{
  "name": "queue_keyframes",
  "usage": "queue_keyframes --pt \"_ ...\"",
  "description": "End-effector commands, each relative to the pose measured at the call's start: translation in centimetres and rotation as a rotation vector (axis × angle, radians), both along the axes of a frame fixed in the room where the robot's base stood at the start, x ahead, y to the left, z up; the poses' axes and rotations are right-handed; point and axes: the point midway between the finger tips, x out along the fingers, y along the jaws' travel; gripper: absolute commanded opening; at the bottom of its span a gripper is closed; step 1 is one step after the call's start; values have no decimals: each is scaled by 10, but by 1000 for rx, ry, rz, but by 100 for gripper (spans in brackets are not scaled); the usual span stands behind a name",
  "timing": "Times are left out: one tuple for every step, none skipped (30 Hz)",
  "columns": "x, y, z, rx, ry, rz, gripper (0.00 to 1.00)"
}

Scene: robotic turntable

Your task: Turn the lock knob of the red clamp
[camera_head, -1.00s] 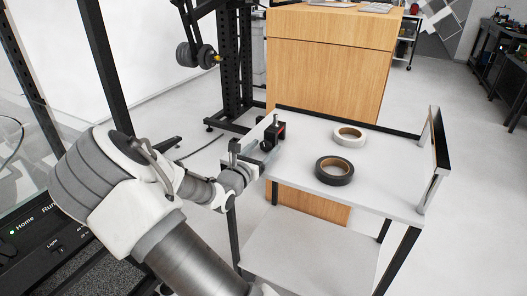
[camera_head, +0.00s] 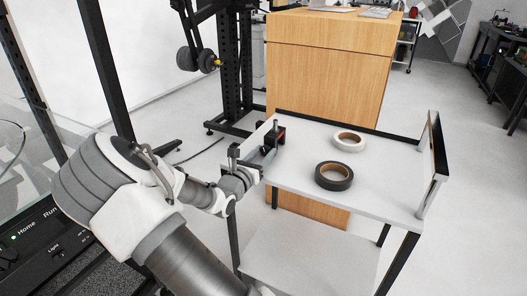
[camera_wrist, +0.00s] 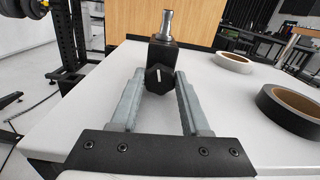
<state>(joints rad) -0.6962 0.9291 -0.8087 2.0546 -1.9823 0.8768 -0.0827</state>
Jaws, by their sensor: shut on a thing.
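The clamp stands near the back left corner of the white cart top. In the head view it is small and dark with a red patch (camera_head: 281,135). In the wrist view its dark body (camera_wrist: 163,54) is upright with a silver post on top, and no red shows. Its lock knob (camera_wrist: 159,78) is black and hexagonal, with a white line tilted slightly from vertical. My gripper (camera_wrist: 160,82) has one finger on each side of the knob and is shut on it. In the head view my gripper (camera_head: 266,146) reaches the clamp from the left.
A white tape roll (camera_head: 348,141) and a black tape roll (camera_head: 333,175) lie to the right on the cart top (camera_head: 385,190). A raised panel (camera_head: 438,150) stands at the right end. A wooden cabinet (camera_head: 325,75) is behind. The front of the cart top is clear.

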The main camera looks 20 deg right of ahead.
Motion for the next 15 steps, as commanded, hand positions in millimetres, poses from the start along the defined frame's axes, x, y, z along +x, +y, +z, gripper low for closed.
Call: queue_keyframes --pt "0 -1 6 -16 22 -1 0" --pt "0 0 6 -28 38 0 0" --pt "0 0 7 -42 56 0 0" --pt "0 0 7 -55 71 0 0" --pt "0 0 7 -66 86 0 0" --pt "0 0 7 -81 105 0 0" --pt "0 0 6 -92 121 0 0" --pt "0 0 6 -104 136 0 0" --pt "0 -1 6 -119 156 -1 0" --pt "0 -1 6 -131 169 -1 0" --pt "0 -1 6 -143 185 -1 0" --pt "0 0 6 -158 203 -1 0" --pt "0 0 6 -169 217 0 0" --pt "0 0 5 -178 229 0 0" --pt "0 0 4 -190 245 0 0"
